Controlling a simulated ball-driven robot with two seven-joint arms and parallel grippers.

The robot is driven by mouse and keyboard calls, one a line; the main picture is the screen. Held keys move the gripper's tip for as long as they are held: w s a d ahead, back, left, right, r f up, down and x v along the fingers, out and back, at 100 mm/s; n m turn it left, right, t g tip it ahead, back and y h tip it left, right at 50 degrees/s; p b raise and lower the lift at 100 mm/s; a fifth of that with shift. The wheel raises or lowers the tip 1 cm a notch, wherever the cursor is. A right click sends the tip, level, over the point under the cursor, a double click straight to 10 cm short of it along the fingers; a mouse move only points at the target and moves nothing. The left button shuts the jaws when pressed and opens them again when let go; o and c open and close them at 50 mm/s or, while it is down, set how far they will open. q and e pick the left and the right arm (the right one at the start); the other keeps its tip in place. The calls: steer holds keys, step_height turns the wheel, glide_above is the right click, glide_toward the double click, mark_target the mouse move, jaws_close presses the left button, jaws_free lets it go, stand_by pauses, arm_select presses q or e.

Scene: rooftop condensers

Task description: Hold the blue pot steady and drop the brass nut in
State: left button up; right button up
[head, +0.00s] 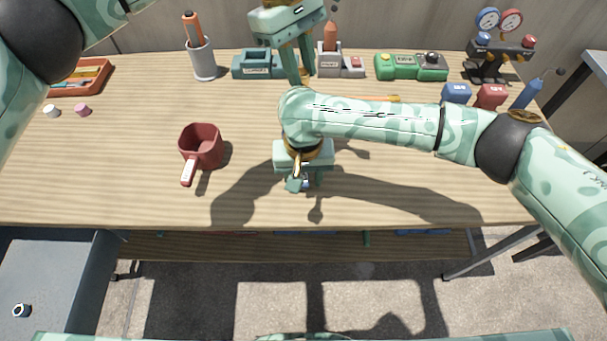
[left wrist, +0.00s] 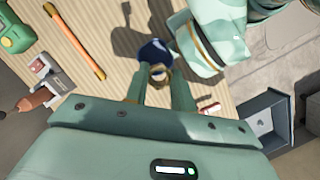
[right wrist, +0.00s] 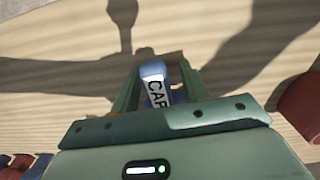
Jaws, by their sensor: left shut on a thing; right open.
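The blue pot is mostly hidden behind my right arm in the head view; its rim and dark inside (left wrist: 153,48) show in the left wrist view. Its blue handle (right wrist: 155,82), with a white label, lies between the open fingers of my right gripper (right wrist: 155,78). In the head view this gripper (head: 303,182) is low at the table's near side. My left gripper (head: 297,78) is higher and farther back. In the left wrist view it is shut on the brass nut (left wrist: 159,73), which appears in front of the pot; the height between them is unclear.
A red pot (head: 201,146) with a labelled handle stands left of my right gripper. A grey tray (head: 60,265) at lower left holds a small ring-shaped nut (head: 21,311). Tools, a green box (head: 411,66) and gauges (head: 500,45) line the back. The front-left tabletop is clear.

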steer(key=c, duration=0.9)
arm_select(q)
step_height(320, 180, down, 14)
steer(key=shift+r, duration=0.1)
